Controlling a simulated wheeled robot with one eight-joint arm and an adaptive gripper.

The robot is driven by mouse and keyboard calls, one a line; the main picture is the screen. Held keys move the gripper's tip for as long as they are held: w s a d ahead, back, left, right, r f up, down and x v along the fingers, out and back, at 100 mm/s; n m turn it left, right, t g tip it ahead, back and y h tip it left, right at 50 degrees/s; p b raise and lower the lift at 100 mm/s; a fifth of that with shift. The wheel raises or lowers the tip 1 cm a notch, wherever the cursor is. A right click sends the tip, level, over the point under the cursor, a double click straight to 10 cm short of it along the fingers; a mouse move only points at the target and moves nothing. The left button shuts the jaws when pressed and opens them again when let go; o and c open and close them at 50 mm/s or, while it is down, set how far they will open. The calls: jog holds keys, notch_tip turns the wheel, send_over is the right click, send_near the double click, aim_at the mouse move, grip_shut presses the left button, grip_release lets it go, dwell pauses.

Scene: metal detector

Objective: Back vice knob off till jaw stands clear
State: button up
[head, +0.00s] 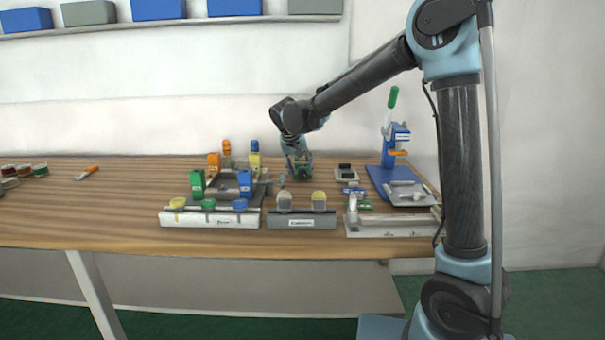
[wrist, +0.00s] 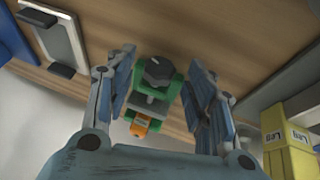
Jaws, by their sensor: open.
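The vice (wrist: 171,94) shows in the wrist view as a green frame with a dark round knob (wrist: 157,71) at its upper end. Below the knob is a grey jaw plate (wrist: 148,103), and an orange piece (wrist: 140,125) is at the lower end. I cannot tell whether the jaw touches the orange piece. My gripper (wrist: 161,60) is open, one finger to each side of the knob, with visible gaps. In the head view my gripper (head: 299,158) points down over the back of the bench and largely hides the vice.
A blue press (head: 395,150) stands further right. Yellow blocks (wrist: 287,140) are close on the right in the wrist view. Labelled racks (head: 300,224) line the front. The bench's left is mostly clear.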

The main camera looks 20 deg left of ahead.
jog(key=d+v, duration=0.1)
jog(key=v, duration=0.9)
jog(key=shift+a, duration=0.45)
jog(key=shift+s, duration=0.1)
